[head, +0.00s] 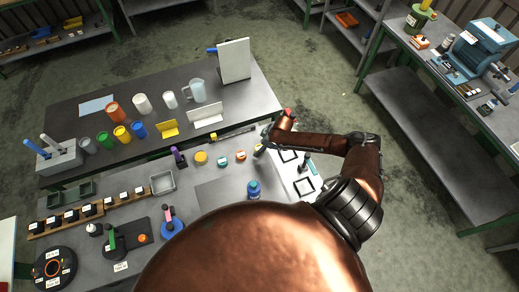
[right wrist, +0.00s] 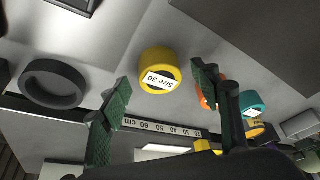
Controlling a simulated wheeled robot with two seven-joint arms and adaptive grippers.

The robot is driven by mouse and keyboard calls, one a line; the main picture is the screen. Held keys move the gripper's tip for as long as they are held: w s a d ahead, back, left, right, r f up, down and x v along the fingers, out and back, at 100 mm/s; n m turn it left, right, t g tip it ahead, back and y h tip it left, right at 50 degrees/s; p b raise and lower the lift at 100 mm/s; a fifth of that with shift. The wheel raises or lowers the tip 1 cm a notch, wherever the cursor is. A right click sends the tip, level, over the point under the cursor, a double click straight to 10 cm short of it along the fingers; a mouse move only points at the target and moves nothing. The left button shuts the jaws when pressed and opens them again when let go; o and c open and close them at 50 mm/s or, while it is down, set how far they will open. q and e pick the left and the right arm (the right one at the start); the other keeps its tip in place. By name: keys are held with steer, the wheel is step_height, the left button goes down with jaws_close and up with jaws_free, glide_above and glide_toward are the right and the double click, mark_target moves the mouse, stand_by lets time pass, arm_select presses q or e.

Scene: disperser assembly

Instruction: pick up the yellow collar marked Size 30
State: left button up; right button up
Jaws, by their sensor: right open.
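The yellow collar marked Size 30 (right wrist: 158,72) stands on the grey table in the right wrist view, its white label facing the camera. In the head view a small yellow piece (head: 257,148), which seems to be this collar, sits beside my right gripper (head: 265,137). In the right wrist view the green-padded fingers of my right gripper (right wrist: 160,83) are spread open. The collar appears between and beyond the fingertips, with visible space on both sides. I cannot tell how far the fingers are from it in depth. My left gripper is not in view.
Beside the collar are an orange collar (head: 241,154), a teal collar (head: 221,161) and another yellow collar (head: 200,157). A dark ring (right wrist: 52,83) lies on the other side in the wrist view. A ruler (right wrist: 160,127) runs behind.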

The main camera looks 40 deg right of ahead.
jaws_close()
stand_by(0.8)
